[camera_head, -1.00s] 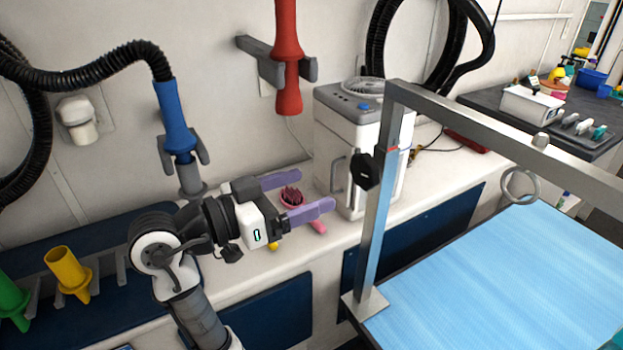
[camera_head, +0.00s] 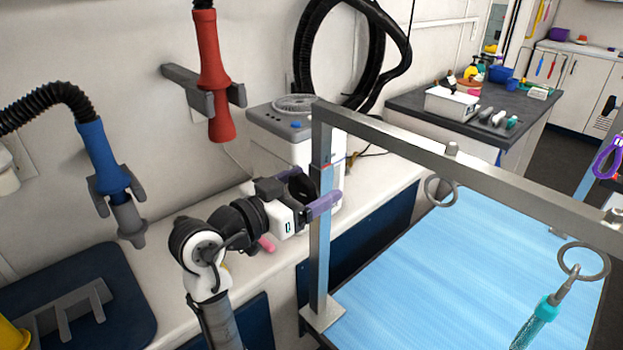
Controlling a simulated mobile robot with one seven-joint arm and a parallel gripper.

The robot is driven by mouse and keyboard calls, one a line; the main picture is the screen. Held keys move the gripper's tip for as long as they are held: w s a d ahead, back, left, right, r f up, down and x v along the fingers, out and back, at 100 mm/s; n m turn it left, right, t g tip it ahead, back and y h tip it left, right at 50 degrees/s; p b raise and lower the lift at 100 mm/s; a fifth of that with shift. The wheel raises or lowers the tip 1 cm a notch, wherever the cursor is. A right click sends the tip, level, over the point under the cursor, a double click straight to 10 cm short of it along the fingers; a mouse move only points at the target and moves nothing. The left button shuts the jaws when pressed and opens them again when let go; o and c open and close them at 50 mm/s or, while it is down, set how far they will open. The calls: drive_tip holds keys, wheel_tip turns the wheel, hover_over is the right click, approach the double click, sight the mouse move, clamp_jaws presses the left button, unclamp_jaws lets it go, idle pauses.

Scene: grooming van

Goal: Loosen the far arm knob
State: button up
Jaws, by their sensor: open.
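The grooming arm (camera_head: 320,245) is a grey metal post rising from the corner of the blue table (camera_head: 450,255), with a bar across the top. A black knob (camera_head: 301,187) sits on the left side of the post, below a small red mark. My gripper (camera_head: 316,192) is open, with its purple fingers pointing at the post and the knob between or just behind them. I cannot tell whether either finger touches the knob.
A white machine (camera_head: 290,145) stands on the white counter behind the post. A red dryer nozzle (camera_head: 211,75) and a blue one (camera_head: 105,165) hang on the wall. Metal rings (camera_head: 441,191) hang from the bar. A dark side counter (camera_head: 480,125) holds bottles and tools.

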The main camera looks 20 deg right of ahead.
drive_tip(key=shift+w+d, duration=0.2)
drive_tip(key=shift+d, duration=0.3)
drive_tip(key=c, duration=1)
drive_tip(key=n+p, duration=0.2)
drive_tip(key=n, duration=0.1)
drive_tip(key=o, duration=1)
